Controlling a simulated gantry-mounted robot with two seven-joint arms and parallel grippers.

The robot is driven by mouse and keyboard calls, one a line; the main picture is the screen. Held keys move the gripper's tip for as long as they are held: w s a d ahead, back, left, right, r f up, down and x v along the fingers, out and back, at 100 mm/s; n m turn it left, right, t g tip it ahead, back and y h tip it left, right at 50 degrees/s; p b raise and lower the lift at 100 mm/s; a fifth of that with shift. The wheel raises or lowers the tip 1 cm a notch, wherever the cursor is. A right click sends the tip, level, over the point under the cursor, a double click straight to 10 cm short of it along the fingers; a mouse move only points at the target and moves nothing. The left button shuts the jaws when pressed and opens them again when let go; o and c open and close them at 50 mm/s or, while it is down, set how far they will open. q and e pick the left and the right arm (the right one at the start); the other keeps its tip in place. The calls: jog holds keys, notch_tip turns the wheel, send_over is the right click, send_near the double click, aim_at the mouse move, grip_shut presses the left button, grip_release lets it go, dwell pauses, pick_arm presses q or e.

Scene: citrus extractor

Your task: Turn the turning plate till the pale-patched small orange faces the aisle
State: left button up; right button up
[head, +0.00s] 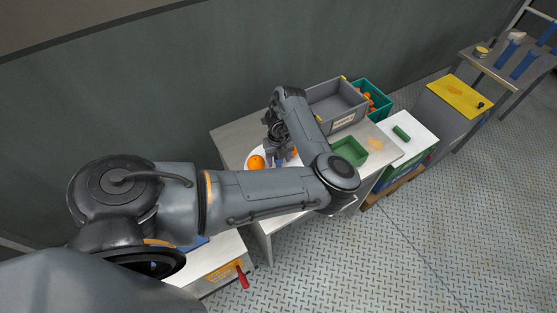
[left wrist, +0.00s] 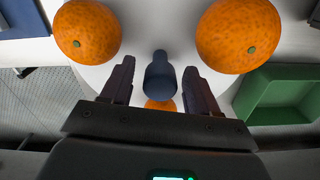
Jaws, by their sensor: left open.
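The white turning plate (head: 251,153) stands on the grey table, partly hidden by my left arm. It also shows in the left wrist view (left wrist: 138,35). One orange (head: 256,162) shows on its left side. The left wrist view shows an orange at upper left (left wrist: 87,30), another at upper right (left wrist: 238,35), and part of a third (left wrist: 160,105) behind my gripper. I see no pale patch on their visible sides. A dark blue post (left wrist: 160,80) rises from the plate. My left gripper (left wrist: 158,72) is open, its fingers on either side of the post with gaps showing.
A green tray (head: 349,152) sits on the table right of the plate. Behind it stand a grey crate (head: 337,101) and a teal crate with oranges (head: 372,98). A red-handled thing (head: 243,277) is at the front cabinet.

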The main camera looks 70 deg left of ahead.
pick_arm(q)
notch_tip(320, 180, up, 9)
jog(key=shift+f+p, duration=0.1)
jog(key=shift+p, duration=0.45)
